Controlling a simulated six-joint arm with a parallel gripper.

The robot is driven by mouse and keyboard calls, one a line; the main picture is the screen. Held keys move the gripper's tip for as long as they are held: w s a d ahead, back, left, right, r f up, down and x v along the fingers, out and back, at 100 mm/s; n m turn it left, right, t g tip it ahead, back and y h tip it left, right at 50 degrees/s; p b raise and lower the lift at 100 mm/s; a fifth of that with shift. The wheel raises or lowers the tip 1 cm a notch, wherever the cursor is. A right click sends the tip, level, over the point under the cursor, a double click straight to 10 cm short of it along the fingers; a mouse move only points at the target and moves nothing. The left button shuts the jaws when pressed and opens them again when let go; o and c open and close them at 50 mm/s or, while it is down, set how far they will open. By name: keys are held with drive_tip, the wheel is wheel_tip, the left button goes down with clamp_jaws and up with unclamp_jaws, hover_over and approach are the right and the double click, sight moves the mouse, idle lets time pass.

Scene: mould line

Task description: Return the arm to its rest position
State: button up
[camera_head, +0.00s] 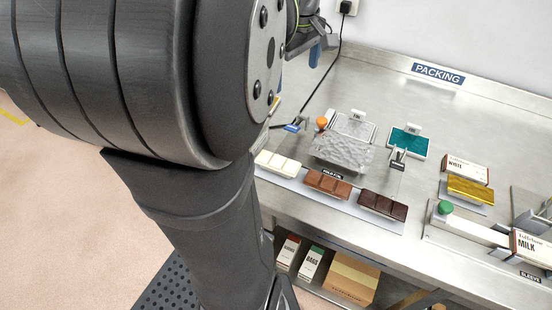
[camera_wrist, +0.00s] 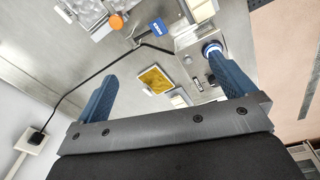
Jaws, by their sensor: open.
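My arm fills the left of the head view. My gripper (camera_head: 317,50) is small at the top there, near the wall and above the back left of the bench, with one blue finger showing and the rest partly hidden by my arm. In the wrist view my gripper (camera_wrist: 162,65) has its two blue fingers wide apart. Nothing is held between them. The steel bench lies beyond the fingers, with a yellow pad (camera_wrist: 157,80) in the gap between them and apart from them.
White (camera_head: 278,163), brown (camera_head: 328,185) and dark (camera_head: 384,205) chocolate bars lie along the bench's front. Behind them are a clear mould (camera_head: 343,152), an orange knob (camera_head: 321,122) and a teal pad (camera_head: 409,143). A black cable (camera_wrist: 95,75) runs from the wall socket (camera_wrist: 34,138) across the bench.

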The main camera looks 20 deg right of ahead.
drive_tip(key=s+a+r+n+g, duration=0.1)
drive_tip(key=s+a+r+n, duration=0.1)
drive_tip(key=s+a+n, duration=0.3)
wheel_tip(320, 180, down, 10)
drive_tip(key=a+m, duration=0.1)
drive_tip(key=shift+s+r, duration=0.15)
drive_tip(key=shift+s, duration=0.05)
idle(0.8)
wheel_tip(320, 180, up, 10)
idle(0.4)
